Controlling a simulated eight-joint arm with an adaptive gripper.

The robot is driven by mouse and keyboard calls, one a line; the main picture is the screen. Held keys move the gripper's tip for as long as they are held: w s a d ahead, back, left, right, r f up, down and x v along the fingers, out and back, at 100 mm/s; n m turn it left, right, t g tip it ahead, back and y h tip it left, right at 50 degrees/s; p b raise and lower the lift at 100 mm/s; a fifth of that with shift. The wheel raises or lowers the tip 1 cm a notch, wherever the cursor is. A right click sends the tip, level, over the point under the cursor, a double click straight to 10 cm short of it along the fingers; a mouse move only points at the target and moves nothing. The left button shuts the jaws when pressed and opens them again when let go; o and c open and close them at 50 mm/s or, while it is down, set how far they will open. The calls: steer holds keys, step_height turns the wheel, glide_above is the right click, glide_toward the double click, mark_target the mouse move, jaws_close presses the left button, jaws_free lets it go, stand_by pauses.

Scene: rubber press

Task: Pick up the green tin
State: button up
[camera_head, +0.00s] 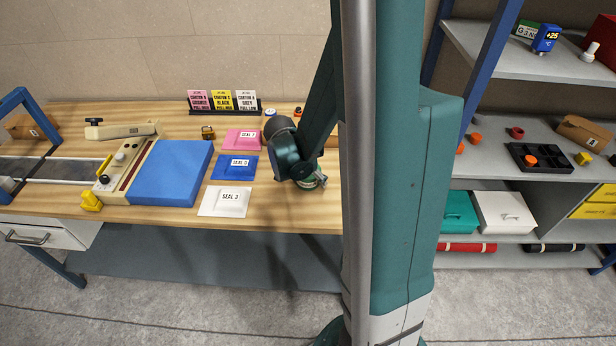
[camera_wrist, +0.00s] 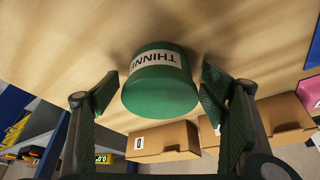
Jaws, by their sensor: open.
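The green tin (camera_wrist: 160,88) has a white label that reads "THINNE" in part. In the wrist view it sits between the two fingers of my gripper (camera_wrist: 155,95), with a gap on each side. The fingers are open and do not appear to touch it. In the head view my gripper (camera_head: 318,180) is low over the right part of the wooden bench (camera_head: 270,212). A bit of the green tin (camera_head: 306,184) shows beneath my wrist there; most of it is hidden.
A blue block (camera_head: 170,172) and pink, blue and white SEAL cards (camera_head: 223,201) lie to the left. A card rack (camera_head: 225,104) stands at the back. Cardboard boxes (camera_wrist: 163,142) show beyond the tin in the wrist view. Shelves (camera_head: 480,170) stand at the right.

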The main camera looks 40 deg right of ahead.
stand_by(0.5)
steer(key=c, duration=1.4)
steer(key=shift+r, duration=0.15)
steer(key=shift+r+p, duration=0.7)
steer(key=shift+r, duration=4.15)
